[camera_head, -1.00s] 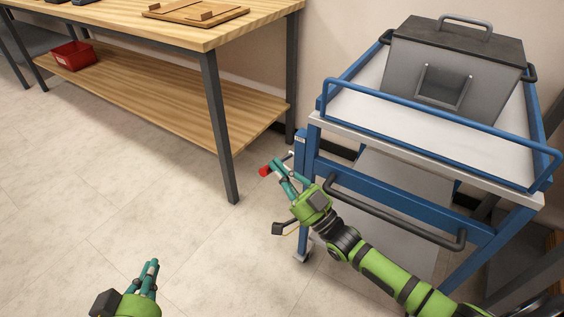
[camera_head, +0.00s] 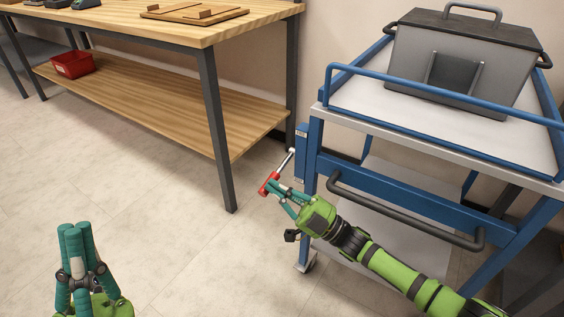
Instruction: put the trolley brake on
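The blue trolley (camera_head: 400,200) stands at the right. Its brake lever (camera_head: 283,166) is a thin metal rod with a red grip (camera_head: 267,184), on the left side of the trolley's near left post. The lever slants down and left from the post. My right gripper (camera_head: 273,188) is at the red grip, its teal fingers seemingly around or against it; whether they are closed on it is hard to tell. My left gripper (camera_head: 74,232) is at the lower left, its teal fingers pointing up and close together, holding nothing visible, away from the trolley.
A grey lidded box (camera_head: 460,60) sits on the trolley's railed top. A black push handle (camera_head: 400,210) crosses its front near my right arm. A wooden workbench (camera_head: 150,32) stands at the left with a red bin (camera_head: 72,64) on its lower shelf. Floor between is clear.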

